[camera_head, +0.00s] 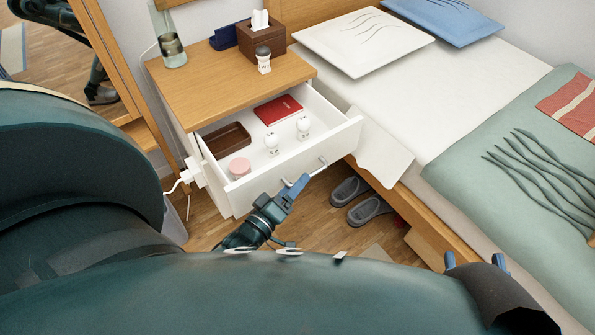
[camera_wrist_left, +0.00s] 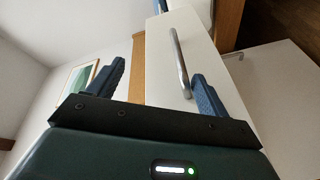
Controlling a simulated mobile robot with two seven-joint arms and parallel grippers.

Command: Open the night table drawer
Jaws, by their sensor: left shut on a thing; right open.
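The night table (camera_head: 205,92) has a wooden top and white body. Its white drawer (camera_head: 340,141) stands pulled well out, with its contents visible from above. A metal bar handle (camera_head: 321,164) is on the drawer front; it also shows in the left wrist view (camera_wrist_left: 178,58). My left gripper (camera_head: 298,184) is at the drawer front, shut on the handle. In the left wrist view the handle lies close beside the right-hand finger. My right gripper (camera_head: 477,261) is at the lower right, open and empty, away from the night table.
A tissue box (camera_head: 262,38) and jar stand on top. The bed (camera_head: 440,95) is close on the right. Grey slippers (camera_head: 368,209) lie on the floor.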

